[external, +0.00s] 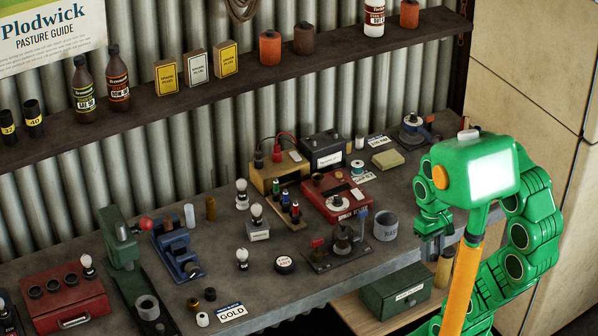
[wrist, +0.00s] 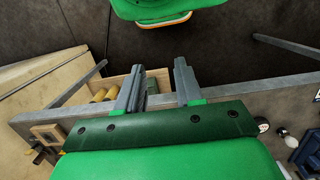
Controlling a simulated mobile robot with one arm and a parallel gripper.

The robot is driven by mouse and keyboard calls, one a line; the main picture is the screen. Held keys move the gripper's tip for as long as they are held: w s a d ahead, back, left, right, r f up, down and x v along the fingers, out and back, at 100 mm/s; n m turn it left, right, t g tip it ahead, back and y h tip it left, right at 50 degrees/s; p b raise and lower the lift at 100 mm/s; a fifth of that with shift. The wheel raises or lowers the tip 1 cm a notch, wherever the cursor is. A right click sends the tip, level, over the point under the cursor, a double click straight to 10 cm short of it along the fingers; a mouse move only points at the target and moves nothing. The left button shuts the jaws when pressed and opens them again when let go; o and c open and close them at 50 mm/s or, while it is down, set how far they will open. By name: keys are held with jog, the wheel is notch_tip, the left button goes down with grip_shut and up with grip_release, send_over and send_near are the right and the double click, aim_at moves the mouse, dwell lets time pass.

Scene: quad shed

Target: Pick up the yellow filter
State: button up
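Yellow cylinders, likely filters, stand in the wrist view on a pale wooden lower shelf, just left of the left finger; one yellow filter (wrist: 99,96) is partly hidden there. In the external view a dull yellow cylinder (external: 444,270) shows below my gripper, partly covered by my arm. My gripper (external: 431,246) is above the bench's front right edge. In the wrist view my gripper (wrist: 159,70) has its two fingers well apart, with nothing held between them.
A green drawer box (external: 397,290) sits on the lower wooden shelf (external: 357,313), left of the cylinder. The bench (external: 290,285) above is crowded with tools, bulbs and a grey ring (external: 386,227). A wall shelf (external: 150,104) holds bottles and boxes.

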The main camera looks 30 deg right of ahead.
jog(key=w+d+t+h, duration=0.15)
jog(key=w+d, duration=0.25)
jog(key=w, duration=0.4)
jog(key=w+d+m+t, duration=0.15)
jog(key=w+d, duration=0.25)
jog(key=w, duration=0.5)
jog(key=w+d+t+h, duration=0.15)
jog(key=w+d, duration=0.25)
jog(key=w, duration=0.4)
jog(key=n+t+y, duration=0.4)
jog(key=t+y, duration=0.1)
jog(key=t, duration=0.5)
send_near(350, 142)
jog(key=shift+w+f, duration=0.55)
jog(key=shift+w, duration=0.1)
jog(key=shift+w+a+f, duration=0.1)
jog(key=shift+w+f, duration=0.15)
jog(key=shift+w, duration=0.1)
jog(key=shift+r+x, duration=0.15)
jog(key=shift+x, duration=1.35)
jog(key=shift+r+x, duration=0.15)
jog(key=shift+x, duration=2.2)
